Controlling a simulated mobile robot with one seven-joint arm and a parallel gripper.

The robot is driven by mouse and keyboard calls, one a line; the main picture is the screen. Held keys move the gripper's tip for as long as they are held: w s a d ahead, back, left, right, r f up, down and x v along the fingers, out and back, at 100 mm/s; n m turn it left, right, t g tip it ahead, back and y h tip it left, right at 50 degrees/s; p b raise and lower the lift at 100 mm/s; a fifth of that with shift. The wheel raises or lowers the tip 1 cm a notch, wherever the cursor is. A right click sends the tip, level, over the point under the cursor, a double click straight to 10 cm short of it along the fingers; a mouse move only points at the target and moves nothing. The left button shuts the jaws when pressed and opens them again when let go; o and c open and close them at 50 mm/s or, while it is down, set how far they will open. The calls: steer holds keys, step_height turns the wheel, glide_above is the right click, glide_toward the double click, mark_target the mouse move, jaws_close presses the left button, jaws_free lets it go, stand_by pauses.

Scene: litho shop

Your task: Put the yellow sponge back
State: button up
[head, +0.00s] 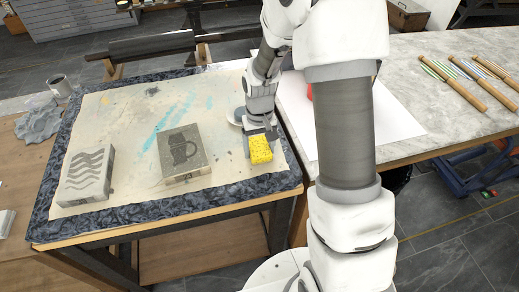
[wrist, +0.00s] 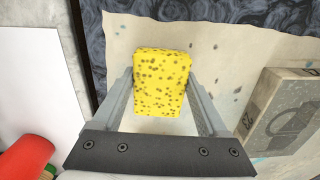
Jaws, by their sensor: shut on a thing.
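The yellow sponge (head: 261,150) with dark speckles is at the right part of the table's beige cloth, in the head view. My gripper (head: 248,143) is shut on it. In the wrist view the sponge (wrist: 161,82) sits between the two fingers of my gripper (wrist: 160,100), one finger along each side. The cloth shows behind the sponge; I cannot tell whether the sponge touches it or is held just above it.
A stone block with a mug picture (head: 184,153) lies left of the sponge. Another with wavy lines (head: 86,175) lies further left. A white sheet (head: 397,122) and several wooden-handled tools (head: 487,88) lie on the marble table (head: 430,125) at right.

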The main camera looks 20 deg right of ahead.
mark_target(260, 148)
steer(key=shift+f, duration=0.15)
steer(key=shift+f, duration=0.15)
steer(key=o, duration=1.1)
steer(key=s+r+t+p, duration=0.1)
steer(key=s+r, duration=0.3)
steer(key=r, duration=0.7)
steer(key=s+r+t+p, duration=0.1)
steer(key=s+r, duration=0.2)
steer(key=r, duration=0.9)
steer(key=shift+s+r+t, duration=0.6)
steer(key=shift+s+r, duration=0.3)
steer(key=shift+s, duration=1.25)
steer(key=shift+s+r+t, duration=0.6)
steer(key=shift+s+r, duration=0.3)
steer(key=shift+s, duration=1.2)
steer(key=shift+s+r+t, duration=0.6)
steer(key=shift+s+r, duration=0.3)
steer(key=shift+s, duration=1.25)
